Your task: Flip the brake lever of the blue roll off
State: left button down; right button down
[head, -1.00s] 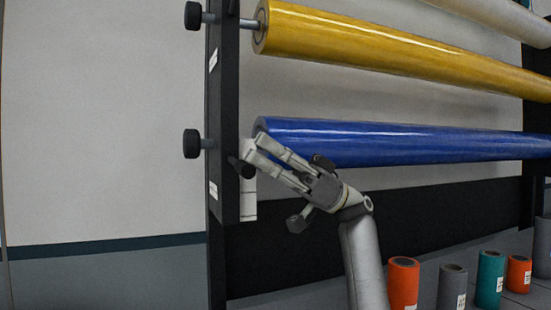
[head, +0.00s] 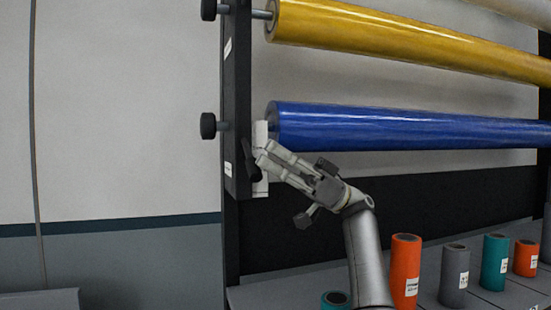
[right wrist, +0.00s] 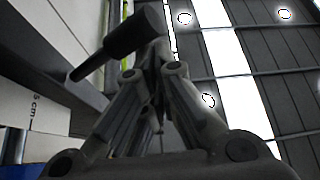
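The blue roll (head: 400,128) lies horizontally on the rack, its left end near the black upright post (head: 237,100). Its black brake lever (head: 250,160) is on that post, just below the roll's end. In the right wrist view the lever (right wrist: 122,40) is a dark rod with a thicker cylindrical handle, close in front of the fingertips. My right gripper (head: 261,152) is beside the lever, at its right. Its fingers (right wrist: 155,58) come together at the tips and look shut, with nothing clearly between them. Contact with the lever cannot be told. My left gripper is not in view.
A yellow roll (head: 420,45) runs above the blue one. Black knobs (head: 208,126) stick out left of the post. Orange (head: 405,270), grey (head: 454,275) and teal (head: 494,262) small rolls stand on the ledge at lower right. The wall at left is clear.

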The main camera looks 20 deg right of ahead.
jog(key=shift+w+a+f, duration=0.1)
jog(key=shift+f, duration=0.15)
notch_tip(320, 180, up, 10)
jog(key=shift+r, duration=0.25)
dwell(0.4)
dwell(0.4)
